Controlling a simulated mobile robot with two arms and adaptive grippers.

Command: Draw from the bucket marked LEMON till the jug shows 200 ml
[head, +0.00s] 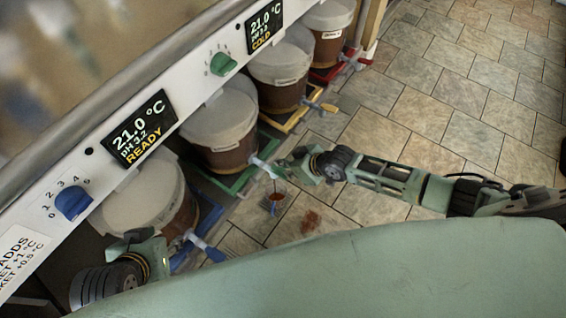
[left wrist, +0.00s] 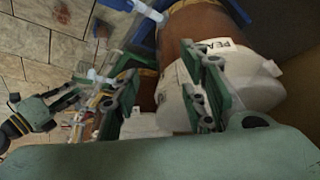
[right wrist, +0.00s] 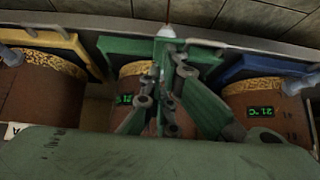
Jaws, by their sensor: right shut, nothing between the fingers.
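A small jug (head: 276,203) with reddish-brown content stands below the tap (head: 263,168) of the green-framed bucket (head: 222,130). A thin line shows between tap and jug; I cannot tell if it is flowing liquid. The jug's level marks are too small to read. My right gripper (head: 284,164) is shut and empty at that tap; it also shows in the right wrist view (right wrist: 176,68). The label on this bucket is unreadable, so I cannot tell which bucket is LEMON. My left gripper (head: 140,243) is open and empty by the blue-framed bucket (head: 150,200), in the left wrist view labelled "PEA…" (left wrist: 220,47).
A yellow-framed bucket (head: 280,72) and a red-framed bucket (head: 328,38) stand farther along the row. A panel with a blue knob (head: 72,202), a green knob (head: 223,63) and a READY display (head: 139,129) overhangs them. A reddish-brown spill (head: 310,221) lies on the tiled floor.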

